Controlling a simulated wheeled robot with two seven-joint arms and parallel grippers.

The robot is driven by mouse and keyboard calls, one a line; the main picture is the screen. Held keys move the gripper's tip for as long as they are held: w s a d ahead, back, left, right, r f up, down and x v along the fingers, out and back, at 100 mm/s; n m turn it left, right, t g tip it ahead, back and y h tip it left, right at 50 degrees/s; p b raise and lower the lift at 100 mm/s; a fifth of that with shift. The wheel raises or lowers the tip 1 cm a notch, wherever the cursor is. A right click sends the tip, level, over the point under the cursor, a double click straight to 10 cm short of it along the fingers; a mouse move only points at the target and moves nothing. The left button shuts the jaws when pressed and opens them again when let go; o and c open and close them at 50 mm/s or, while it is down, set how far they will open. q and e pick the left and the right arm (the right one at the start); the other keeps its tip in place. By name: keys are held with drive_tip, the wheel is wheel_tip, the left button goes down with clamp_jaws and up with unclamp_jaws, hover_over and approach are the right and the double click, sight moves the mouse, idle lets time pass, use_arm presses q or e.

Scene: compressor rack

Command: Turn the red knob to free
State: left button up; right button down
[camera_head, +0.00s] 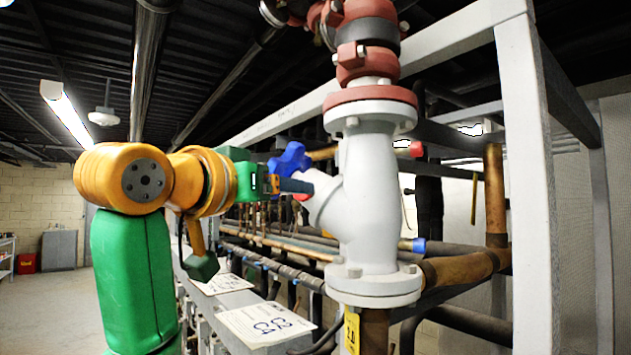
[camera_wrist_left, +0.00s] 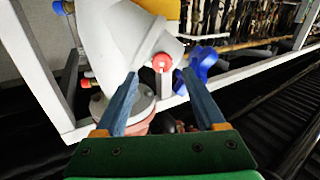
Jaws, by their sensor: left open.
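A small round red knob (camera_wrist_left: 162,62) with a pale mark sits on the side of the white valve body (camera_head: 370,190). In the left wrist view it lies between and just beyond the tips of my left gripper (camera_wrist_left: 159,76), whose fingers are apart with nothing between them. In the head view my left gripper (camera_head: 308,186) reaches the left side of the valve, just below a blue knob (camera_head: 290,160). A small red bit (camera_head: 302,197) shows under the fingers; the rest of it is hidden. I cannot tell whether the fingers touch the knob.
The blue knob (camera_wrist_left: 200,65) is close beside the right finger in the wrist view. A white frame post (camera_head: 525,180) stands right of the valve. Another red cap (camera_head: 409,148) is on the valve's right. Pipes (camera_head: 270,240) run behind.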

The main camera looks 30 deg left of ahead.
use_arm(q)
drive_tip(key=w, duration=0.2)
drive_tip(key=w+a+p, duration=0.1)
drive_tip(key=w, duration=0.1)
drive_tip(key=shift+w+p, duration=0.25)
drive_tip(key=shift+p, duration=0.05)
use_arm(e)
wheel_tip(320, 180, up, 2)
drive_tip(key=shift+w+a+r, duration=0.1)
drive_tip(key=shift+w+r, duration=0.05)
drive_tip(key=shift+r, duration=0.1)
use_arm(q)
drive_tip(key=shift+s+d, duration=0.1)
clamp_jaws()
drive_tip(key=shift+n, duration=0.8)
use_arm(e)
drive_tip(key=shift+f, duration=0.2)
use_arm(q)
unclamp_jaws()
